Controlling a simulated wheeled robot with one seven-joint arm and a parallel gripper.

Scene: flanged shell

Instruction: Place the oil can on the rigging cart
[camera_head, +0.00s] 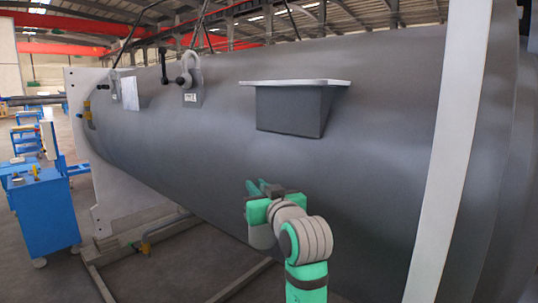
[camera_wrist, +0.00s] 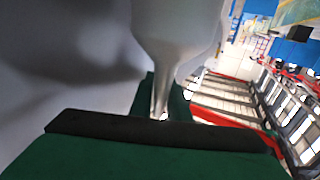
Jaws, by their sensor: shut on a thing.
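My gripper (camera_wrist: 163,104), with green and black parts, is shut on a pale grey thing that narrows to a thin neck, which I take for the oil can (camera_wrist: 178,28). Its far end runs out of the top of the wrist view. In the head view my green gripper (camera_head: 262,190) is in front of the big grey shell, below its box-like bracket; I cannot make out the can clearly there. A blue cart (camera_head: 47,215) on casters, likely the rigging cart, stands at the far left with small items on top, well apart from my gripper.
The large grey shell (camera_head: 190,135) fills the middle and right, with a flanged bracket (camera_head: 290,105) and a shackle (camera_head: 190,72) on it. A white end plate (camera_head: 95,150) stands between shell and cart. Floor beams (camera_head: 165,228) run below. More blue carts (camera_head: 25,138) stand behind.

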